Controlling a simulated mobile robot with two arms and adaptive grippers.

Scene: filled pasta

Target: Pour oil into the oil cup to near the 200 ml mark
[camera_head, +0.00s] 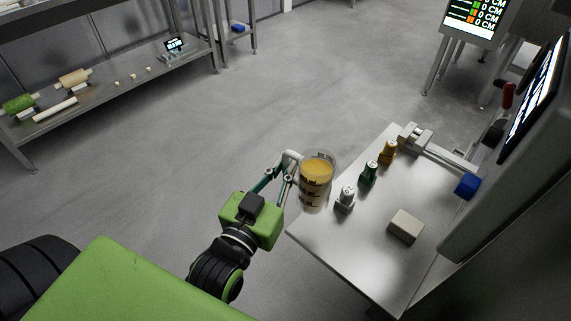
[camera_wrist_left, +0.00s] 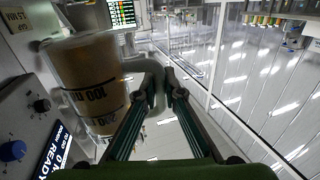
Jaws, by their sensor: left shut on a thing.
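The oil cup (camera_head: 315,193) is a clear measuring cup with dark marks and a pale handle, holding yellow-orange liquid. It appears roughly upright beside the left edge of the metal table in the head view; I cannot tell its exact height. My left gripper (camera_head: 281,174) is shut on the cup's handle. In the left wrist view the cup (camera_wrist_left: 92,85) is at the left with printed 100 ml and 200 ml marks, and the gripper fingers (camera_wrist_left: 164,92) meet the handle. The exact liquid level against the marks is unclear. My right gripper is not in view.
A shelf (camera_head: 110,88) is at upper left; the floor between is clear.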

